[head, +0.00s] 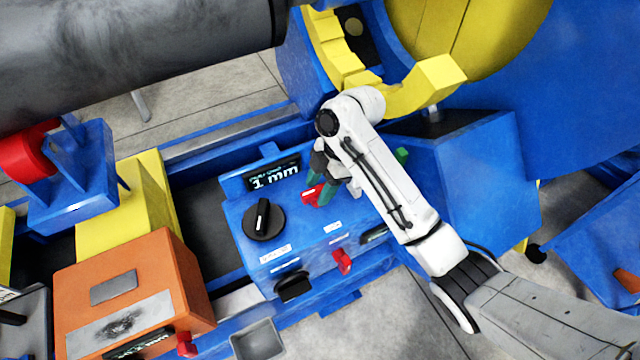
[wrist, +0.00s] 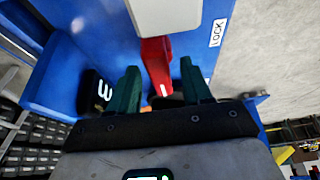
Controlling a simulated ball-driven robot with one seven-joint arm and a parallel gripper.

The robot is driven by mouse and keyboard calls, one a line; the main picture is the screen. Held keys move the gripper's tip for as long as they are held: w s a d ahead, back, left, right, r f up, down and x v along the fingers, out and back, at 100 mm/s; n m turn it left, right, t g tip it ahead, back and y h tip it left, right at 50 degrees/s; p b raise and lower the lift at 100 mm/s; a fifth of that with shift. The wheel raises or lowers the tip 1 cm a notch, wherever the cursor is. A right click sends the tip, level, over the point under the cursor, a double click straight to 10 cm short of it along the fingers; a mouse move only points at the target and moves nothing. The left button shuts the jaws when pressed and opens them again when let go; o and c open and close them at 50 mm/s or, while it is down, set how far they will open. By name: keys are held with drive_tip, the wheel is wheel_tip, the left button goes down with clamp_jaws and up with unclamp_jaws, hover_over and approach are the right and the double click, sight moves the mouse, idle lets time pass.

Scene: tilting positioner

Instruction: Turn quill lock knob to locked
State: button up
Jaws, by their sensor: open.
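A red lever-like knob (wrist: 155,62) shows in the wrist view near a white label reading LOCK (wrist: 218,32). My gripper (wrist: 160,88) has green fingertips, one on each side of the red knob, with gaps visible. It is open. In the head view my gripper (head: 327,190) points down at the box top and partly hides the knob. The knob's exact setting cannot be told.
A black dial with a white mark (head: 264,221) and a display reading 1 mm (head: 274,176) are left of my gripper. A red lever (head: 343,262) and a black knob (head: 294,288) are on the box front. An orange box (head: 133,290) stands left.

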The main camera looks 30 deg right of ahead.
drive_tip(key=shift+c, duration=0.2)
clamp_jaws()
drive_tip(key=shift+r+m+p, duration=0.1)
drive_tip(key=shift+m+p, duration=0.2)
drive_tip(key=shift+p, duration=0.1)
drive_tip(key=m+p, duration=0.1)
drive_tip(key=m+t+p, duration=0.1)
drive_tip(key=p, duration=0.1)
drive_tip(key=shift+s+a+r+m, duration=0.1)
drive_tip(key=shift+s+r+m, duration=0.05)
drive_tip(key=shift+m, duration=0.15)
drive_tip(key=m+t+p, duration=0.1)
drive_tip(key=m+p, duration=0.1)
drive_tip(key=m+t+h+p, duration=0.1)
drive_tip(key=m+p, duration=0.2)
drive_tip(key=shift+s, duration=0.15)
drive_tip(key=m+p, duration=0.2)
drive_tip(key=m+t+h+p, duration=0.1)
drive_tip(key=m, duration=0.1)
drive_tip(key=shift+a+m+h+p, duration=0.15)
drive_tip(key=shift+m+h+p, duration=0.15)
drive_tip(key=shift+m+p, duration=0.1)
drive_tip(key=shift+f+m+h+p, duration=0.15)
drive_tip(key=shift+m+h+p, duration=0.35)
drive_tip(key=shift+m, duration=0.75)
drive_tip(key=shift+f+m+h+p, duration=0.1)
drive_tip(key=shift+m+h+p, duration=0.35)
drive_tip(key=shift+m, duration=0.8)
drive_tip(key=shift+t, duration=0.3)
